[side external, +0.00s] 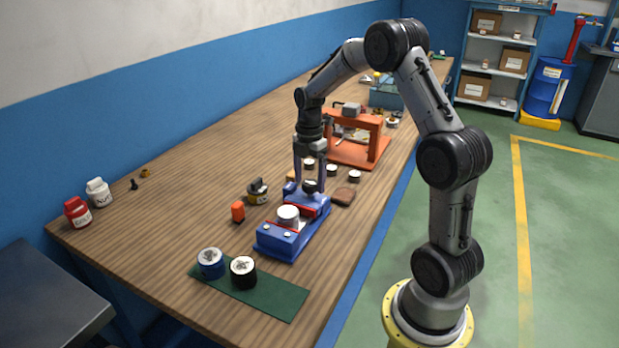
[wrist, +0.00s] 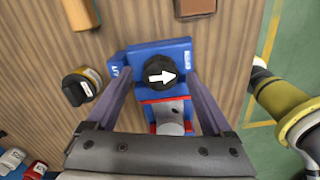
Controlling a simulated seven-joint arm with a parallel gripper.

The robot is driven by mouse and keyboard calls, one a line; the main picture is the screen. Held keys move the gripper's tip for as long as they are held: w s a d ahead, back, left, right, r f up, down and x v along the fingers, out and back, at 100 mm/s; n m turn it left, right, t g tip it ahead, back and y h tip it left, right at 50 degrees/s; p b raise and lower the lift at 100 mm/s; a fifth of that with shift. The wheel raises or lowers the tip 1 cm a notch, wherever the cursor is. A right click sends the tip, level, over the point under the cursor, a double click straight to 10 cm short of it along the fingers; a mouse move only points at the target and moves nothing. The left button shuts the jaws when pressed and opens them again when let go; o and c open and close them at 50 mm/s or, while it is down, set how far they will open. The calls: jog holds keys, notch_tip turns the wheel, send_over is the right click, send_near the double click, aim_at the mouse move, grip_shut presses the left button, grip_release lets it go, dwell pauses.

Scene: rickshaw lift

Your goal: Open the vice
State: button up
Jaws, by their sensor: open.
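The blue vice (side external: 279,244) stands on the wooden bench. A white cylinder (side external: 288,213) sits between its red-edged jaws and also shows in the wrist view (wrist: 170,128). At the vice's far end is a round black knob (wrist: 160,73) with a white arrow pointing right in the wrist view. My gripper (side external: 309,183) points down over that end. Its fingers are open, one on each side of the knob, with a visible gap to each side. I cannot tell whether the tips are level with the knob. The gripper body hides the vice's near part in the wrist view.
A green mat (side external: 277,303) with two round containers lies in front. An orange frame (side external: 367,146) stands behind. The bench's left part is mostly clear.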

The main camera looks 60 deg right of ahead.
aim_at(309, 183)
notch_tip(309, 183, up, 14)
dwell(0.6)
jog(key=shift+f, duration=0.1)
jog(key=s+a+r+t, duration=0.25)
jog(key=a+r, duration=0.25)
jog(key=a, duration=0.3)
jog(key=s+a+r+t, duration=0.1)
jog(key=s+a+r, duration=0.3)
jog(key=a, duration=0.3)
jog(key=s+a+f+m+t, duration=0.1)
jog(key=s+a+f+m, duration=0.2)
jog(key=s+m, duration=0.3)
jog(key=s+a+f+m+t, duration=0.1)
jog(key=s+a+f+m, duration=0.3)
jog(key=s+m, duration=0.3)
jog(key=shift+s+f+m, duration=0.2)
jog(key=shift+f+m, duration=0.5)
jog(key=shift+m, duration=0.4)
